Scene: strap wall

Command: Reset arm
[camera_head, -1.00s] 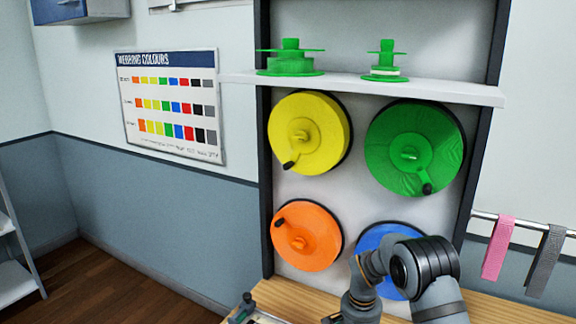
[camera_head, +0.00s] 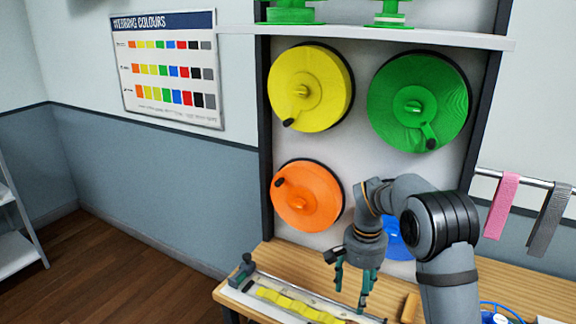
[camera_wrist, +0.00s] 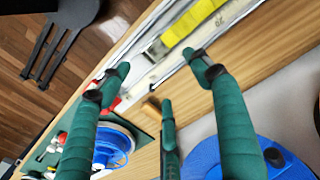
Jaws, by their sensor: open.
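My gripper (camera_head: 356,290) hangs fingers down over the wooden bench (camera_head: 305,262), in front of the lower reels. It also shows in the wrist view (camera_wrist: 158,75), where its green fingers are spread apart with nothing between them. My arm comes in from the lower right of the head view and bends over to the gripper. A yellow strap (camera_head: 290,303) lies along a pale track (camera_head: 235,295) on the bench, left of the gripper. In the wrist view the yellow strap (camera_wrist: 192,22) is beyond the fingertips.
A yellow reel (camera_head: 325,75), a green reel (camera_head: 395,85) and an orange reel (camera_head: 318,210) hang on the wall panel. My arm partly hides a blue reel (camera_head: 393,243). A wooden block (camera_head: 410,308) and a blue spool (camera_head: 500,312) are at right. Pink and grey straps hang from a rail.

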